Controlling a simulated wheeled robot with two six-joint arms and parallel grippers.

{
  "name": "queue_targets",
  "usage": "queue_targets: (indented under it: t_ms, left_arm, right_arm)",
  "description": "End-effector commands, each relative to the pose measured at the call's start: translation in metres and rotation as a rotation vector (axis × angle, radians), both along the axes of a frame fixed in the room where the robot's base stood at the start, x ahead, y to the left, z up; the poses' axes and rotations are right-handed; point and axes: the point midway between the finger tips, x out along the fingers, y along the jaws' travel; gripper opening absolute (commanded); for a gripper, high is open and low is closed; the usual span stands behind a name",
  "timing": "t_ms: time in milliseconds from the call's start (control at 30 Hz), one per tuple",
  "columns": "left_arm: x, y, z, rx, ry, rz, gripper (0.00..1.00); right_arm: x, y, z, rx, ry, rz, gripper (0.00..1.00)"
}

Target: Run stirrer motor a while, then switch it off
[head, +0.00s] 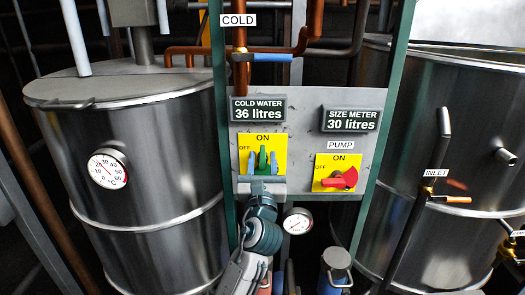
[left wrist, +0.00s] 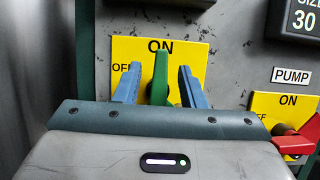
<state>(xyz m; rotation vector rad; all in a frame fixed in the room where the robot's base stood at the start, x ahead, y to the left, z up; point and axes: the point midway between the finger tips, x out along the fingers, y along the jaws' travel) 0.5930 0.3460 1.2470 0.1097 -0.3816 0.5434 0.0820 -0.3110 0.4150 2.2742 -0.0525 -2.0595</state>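A green switch handle (head: 263,155) stands on a yellow ON/OFF plate (head: 276,144) on the grey panel, below the cold water display. It points up toward ON. No label naming this switch shows; the area just below it is covered by my gripper. My left gripper (head: 262,165) is at this switch with one blue finger on each side of the handle. In the left wrist view the green handle (left wrist: 160,80) stands between the fingers, with a gap on both sides, so the gripper (left wrist: 159,86) is open around it. My right gripper is not in view.
To the right is a red pump switch (head: 337,180) on its own yellow plate. Steel tanks stand at left (head: 150,150) and right (head: 455,140). A blue-handled cold valve (head: 272,58) is above the panel, and a dial gauge (head: 297,221) is below it.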

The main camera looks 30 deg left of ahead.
Motion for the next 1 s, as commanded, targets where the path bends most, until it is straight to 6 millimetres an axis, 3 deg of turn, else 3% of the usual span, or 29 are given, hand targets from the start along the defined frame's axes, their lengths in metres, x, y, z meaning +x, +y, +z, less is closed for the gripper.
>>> queue_targets:
  t_ms: [200,500,700,1000]
  left_arm:
    - [0.015,0.009,0.007,0.000,0.000,-0.001,0.37]
    - [0.016,0.010,0.007,-0.002,0.000,-0.002,0.37]
    - [0.016,0.010,0.007,-0.002,0.000,-0.002,0.00]
    - [0.016,0.010,0.007,-0.021,-0.013,-0.001,0.00]
  right_arm:
    - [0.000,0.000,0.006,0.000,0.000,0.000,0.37]
    - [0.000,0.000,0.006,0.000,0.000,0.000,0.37]
    - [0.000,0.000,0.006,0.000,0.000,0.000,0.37]
    - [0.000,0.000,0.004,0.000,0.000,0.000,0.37]
